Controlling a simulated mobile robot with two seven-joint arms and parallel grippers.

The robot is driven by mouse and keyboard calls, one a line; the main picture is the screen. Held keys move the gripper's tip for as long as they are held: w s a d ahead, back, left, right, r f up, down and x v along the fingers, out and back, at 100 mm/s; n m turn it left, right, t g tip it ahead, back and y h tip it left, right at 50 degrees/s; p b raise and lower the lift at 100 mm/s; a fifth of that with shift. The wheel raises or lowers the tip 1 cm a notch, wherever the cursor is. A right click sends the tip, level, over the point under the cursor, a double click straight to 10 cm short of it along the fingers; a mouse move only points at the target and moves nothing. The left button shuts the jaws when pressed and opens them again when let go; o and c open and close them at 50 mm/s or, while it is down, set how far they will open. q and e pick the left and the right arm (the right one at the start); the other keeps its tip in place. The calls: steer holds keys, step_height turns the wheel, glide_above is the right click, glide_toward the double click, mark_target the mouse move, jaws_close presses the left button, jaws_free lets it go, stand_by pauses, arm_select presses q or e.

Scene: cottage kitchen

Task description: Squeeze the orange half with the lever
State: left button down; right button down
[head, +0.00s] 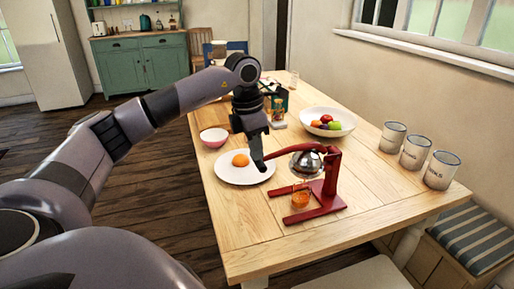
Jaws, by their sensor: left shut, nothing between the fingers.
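The red lever press (331,180) stands on the table with its lever (293,150) reaching left, roughly level. A shiny metal dome (306,163) sits under the lever. Low in the press frame is a small orange thing (300,198), perhaps juice in a glass; I cannot tell. An orange half (240,160) lies on a white plate (226,174) left of the press. My left gripper (259,163) points down at the lever's left end, shut and empty; whether it touches the lever is unclear. My right gripper is out of view.
A pink bowl (214,138) stands behind the plate. A fruit bowl (344,127) and several jars (278,112) stand farther back. Three canisters (414,152) line the right edge. The table's front (300,240) is clear. A bench with a striped cushion (470,235) stands at right.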

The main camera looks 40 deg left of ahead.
arm_select(q)
steer(key=shift+f, duration=0.15)
step_height(320, 180, up, 14)
steer(key=s+a+p, duration=0.1)
steer(key=s+p, duration=0.1)
steer(key=p, duration=0.1)
steer(key=shift+p, duration=0.4)
steer(key=shift+f, duration=0.15)
stand_by(2.2)
